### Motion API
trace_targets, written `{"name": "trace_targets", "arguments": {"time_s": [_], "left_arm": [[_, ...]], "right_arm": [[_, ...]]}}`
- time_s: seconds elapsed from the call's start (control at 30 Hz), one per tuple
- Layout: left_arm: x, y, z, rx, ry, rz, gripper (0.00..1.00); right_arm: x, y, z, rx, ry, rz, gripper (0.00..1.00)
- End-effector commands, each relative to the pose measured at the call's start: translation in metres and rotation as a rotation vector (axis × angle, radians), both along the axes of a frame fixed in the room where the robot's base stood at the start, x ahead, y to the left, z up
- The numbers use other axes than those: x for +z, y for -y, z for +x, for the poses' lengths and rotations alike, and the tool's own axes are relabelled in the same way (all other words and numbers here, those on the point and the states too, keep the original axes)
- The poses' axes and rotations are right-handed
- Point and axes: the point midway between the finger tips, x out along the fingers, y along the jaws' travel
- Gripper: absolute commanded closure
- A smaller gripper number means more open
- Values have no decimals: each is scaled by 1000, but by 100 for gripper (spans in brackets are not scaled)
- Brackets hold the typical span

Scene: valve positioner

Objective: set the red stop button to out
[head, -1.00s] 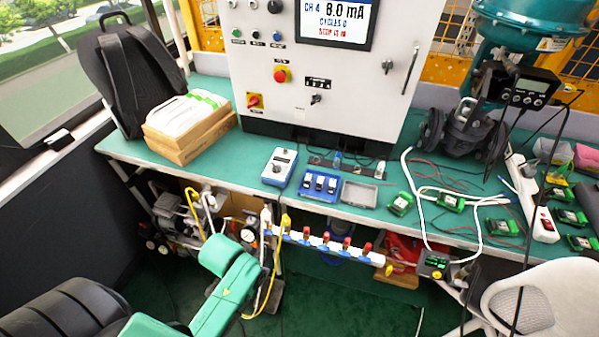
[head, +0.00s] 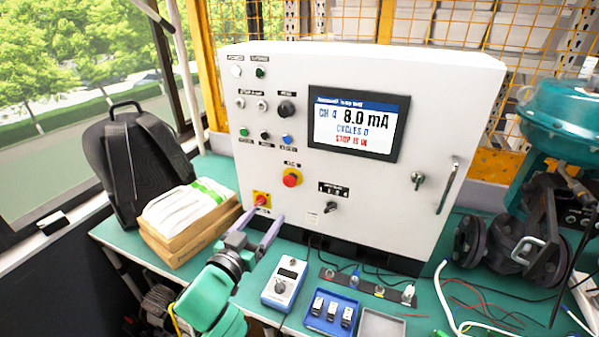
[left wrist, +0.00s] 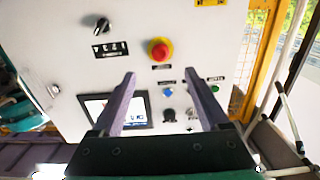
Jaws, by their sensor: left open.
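The red stop button (head: 292,178) sits on a yellow base on the front of the white cabinet (head: 440,100). It also shows in the left wrist view (left wrist: 160,49), where the picture is upside down. The cabinet screen (head: 358,123) reads 8.0 mA and "STOP IS IN". My left gripper (head: 263,214) is open and empty, low in front of the cabinet, below and left of the button. In the left wrist view its two fingers (left wrist: 159,77) stand apart, with the button beyond and between their tips. My right gripper is not in view.
A red and yellow rotary switch (head: 262,200) is close to the left fingertips. A black selector knob (head: 331,207) is right of the button. A blue-white meter (head: 284,284) and a blue tray (head: 331,313) lie on the green bench. Cardboard boxes (head: 190,240) stand left.

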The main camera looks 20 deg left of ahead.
Motion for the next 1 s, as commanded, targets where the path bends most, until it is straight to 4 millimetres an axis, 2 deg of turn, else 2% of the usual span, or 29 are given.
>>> {"name": "trace_targets", "arguments": {"time_s": [0.1, 0.23, 0.33, 0.43, 0.57, 0.7, 0.83, 1.0], "left_arm": [[2, 0, 2, -3, 7, 0, 22], [4, 0, 17, -4, 10, 1, 22], [6, -2, 41, -3, 10, 2, 22], [6, -4, 68, -2, 9, 1, 22], [4, -6, 103, -2, 8, -1, 22], [1, -7, 132, -2, 7, -1, 22], [0, -7, 144, -3, 6, 0, 22], [-2, -7, 146, -3, 5, 0, 22]], "right_arm": [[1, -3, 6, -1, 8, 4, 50], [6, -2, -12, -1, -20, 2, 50], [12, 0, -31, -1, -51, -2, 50], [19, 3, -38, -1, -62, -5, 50], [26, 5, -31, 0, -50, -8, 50], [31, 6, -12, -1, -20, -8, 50], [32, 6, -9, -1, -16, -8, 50], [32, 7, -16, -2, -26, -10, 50]]}}
